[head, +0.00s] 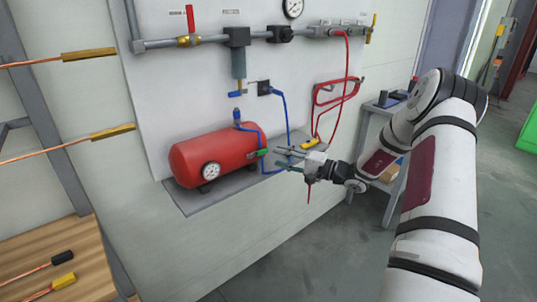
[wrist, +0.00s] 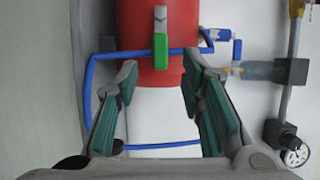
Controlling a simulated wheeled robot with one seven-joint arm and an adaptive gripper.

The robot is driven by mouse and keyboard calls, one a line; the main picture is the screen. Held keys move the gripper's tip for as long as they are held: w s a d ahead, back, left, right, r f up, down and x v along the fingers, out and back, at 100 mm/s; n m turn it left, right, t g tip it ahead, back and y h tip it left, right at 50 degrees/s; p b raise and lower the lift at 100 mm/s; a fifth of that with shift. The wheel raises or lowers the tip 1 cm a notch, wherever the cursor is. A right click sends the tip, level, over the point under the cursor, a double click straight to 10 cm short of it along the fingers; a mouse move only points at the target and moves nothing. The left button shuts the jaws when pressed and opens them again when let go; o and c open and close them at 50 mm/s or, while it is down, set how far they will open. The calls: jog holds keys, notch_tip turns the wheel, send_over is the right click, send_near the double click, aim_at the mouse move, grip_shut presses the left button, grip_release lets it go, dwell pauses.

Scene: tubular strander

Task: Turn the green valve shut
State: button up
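The green valve handle (head: 263,153) sits at the right end of the red air tank (head: 205,155). In the wrist view the green handle (wrist: 161,51) points down the picture, with a grey metal part above it, against the tank (wrist: 130,25). My gripper (head: 279,158) is just right of the handle in the head view, apart from it. In the wrist view my gripper (wrist: 160,78) has its two green-padded fingers spread wide, with nothing between them. The handle lies just beyond the fingertips, centred in the gap.
A blue hose (wrist: 100,57) loops around the gripper area and crosses the tank end. The tank stands on a grey shelf (head: 225,189). A red hose reel (head: 325,93) and red-handled pipe valve (head: 190,18) are on the wall panel. A grey cart (head: 364,125) stands right.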

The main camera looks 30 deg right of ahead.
aim_at(264, 152)
jog(key=x, duration=0.5)
jog(key=shift+w+a, duration=0.2)
jog(key=shift+w, duration=0.05)
jog(key=shift+c, duration=0.6)
grip_shut()
